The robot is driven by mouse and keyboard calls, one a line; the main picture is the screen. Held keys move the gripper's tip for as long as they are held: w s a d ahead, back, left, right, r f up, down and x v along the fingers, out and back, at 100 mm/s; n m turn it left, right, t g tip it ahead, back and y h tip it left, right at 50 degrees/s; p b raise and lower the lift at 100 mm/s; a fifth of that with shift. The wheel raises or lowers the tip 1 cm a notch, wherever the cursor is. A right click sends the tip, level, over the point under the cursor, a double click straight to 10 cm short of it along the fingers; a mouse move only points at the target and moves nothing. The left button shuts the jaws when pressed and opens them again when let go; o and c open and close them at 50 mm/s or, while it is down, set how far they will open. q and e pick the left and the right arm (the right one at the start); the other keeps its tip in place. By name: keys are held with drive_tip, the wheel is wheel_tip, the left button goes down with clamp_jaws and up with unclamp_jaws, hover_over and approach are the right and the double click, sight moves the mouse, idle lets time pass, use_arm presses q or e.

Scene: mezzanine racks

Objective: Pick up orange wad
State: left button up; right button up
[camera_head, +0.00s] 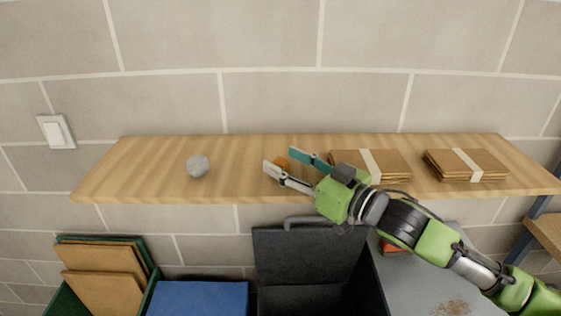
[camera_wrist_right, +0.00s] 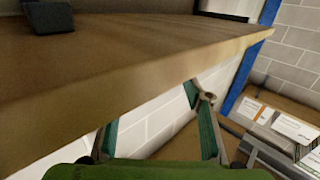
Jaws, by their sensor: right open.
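In the wrist view the fingers (camera_wrist_right: 157,132) are also apart, with the shelf's wooden edge across the picture. The wad does not show there. My left gripper is not in view.
A grey wad (camera_head: 198,166) sits on the shelf left of the gripper. Two banded stacks of brown card, a nearer one (camera_head: 394,163) and a farther one (camera_head: 488,164), lie to the right. Below are a black open bin (camera_head: 310,250) and a blue box (camera_head: 198,299).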

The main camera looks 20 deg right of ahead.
drive_tip(key=shift+x, duration=1.15)
drive_tip(key=shift+s, duration=0.1)
drive_tip(key=c, duration=1.1)
drive_tip(key=shift+o, duration=0.2)
drive_tip(key=shift+p, duration=0.35)
